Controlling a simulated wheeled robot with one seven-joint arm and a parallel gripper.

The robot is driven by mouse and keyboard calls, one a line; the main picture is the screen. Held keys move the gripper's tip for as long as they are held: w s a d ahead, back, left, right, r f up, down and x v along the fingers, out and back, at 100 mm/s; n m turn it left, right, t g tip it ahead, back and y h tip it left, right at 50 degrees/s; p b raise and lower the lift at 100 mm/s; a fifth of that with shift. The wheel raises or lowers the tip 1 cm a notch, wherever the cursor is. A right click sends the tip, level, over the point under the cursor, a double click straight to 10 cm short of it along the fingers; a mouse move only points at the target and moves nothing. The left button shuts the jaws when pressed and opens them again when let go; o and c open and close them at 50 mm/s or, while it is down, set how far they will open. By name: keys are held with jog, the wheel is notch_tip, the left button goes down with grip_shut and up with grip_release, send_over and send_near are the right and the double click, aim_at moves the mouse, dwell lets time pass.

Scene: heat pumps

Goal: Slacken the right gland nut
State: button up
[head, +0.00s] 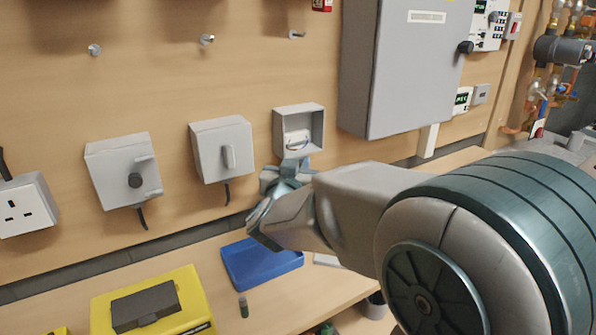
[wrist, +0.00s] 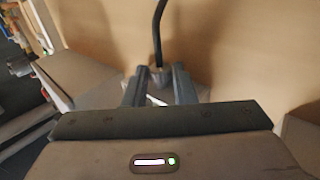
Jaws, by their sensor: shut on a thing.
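My gripper (head: 284,178) is up against the underside of the open grey box (head: 313,111) on the wooden wall. In the wrist view my gripper's two fingers (wrist: 160,92) stand close around a small grey gland nut (wrist: 158,74) at the end of a black cable (wrist: 158,35). The gripper is shut on this nut. The fingers hide most of it, and I cannot tell how tight it sits. In the head view the gripper hides this nut and its cable.
Two closed grey boxes, one with a lever (head: 230,142) and one with a knob (head: 115,170), hang to the left with cables below. A large grey cabinet (head: 398,75) is at upper right. A blue tray (head: 259,268) and a yellow case (head: 190,293) lie on the bench below.

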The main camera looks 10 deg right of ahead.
jog(key=shift+a+f+m+h+b, duration=0.1)
jog(key=shift+m+h+b, duration=0.2)
jog(key=shift+h, duration=0.1)
dwell(0.3)
jog(key=o, duration=1)
jog(key=shift+r+p, duration=0.25)
jog(key=shift+p, duration=0.1)
jog(key=n+y+p, duration=0.1)
jog(key=p, duration=0.1)
jog(key=n+t+y+p, duration=0.1)
jog(key=y+p, duration=0.1)
jog(key=shift+s+d+y, duration=0.1)
jog(key=shift+d+y, duration=0.2)
jog(key=shift+d, duration=0.1)
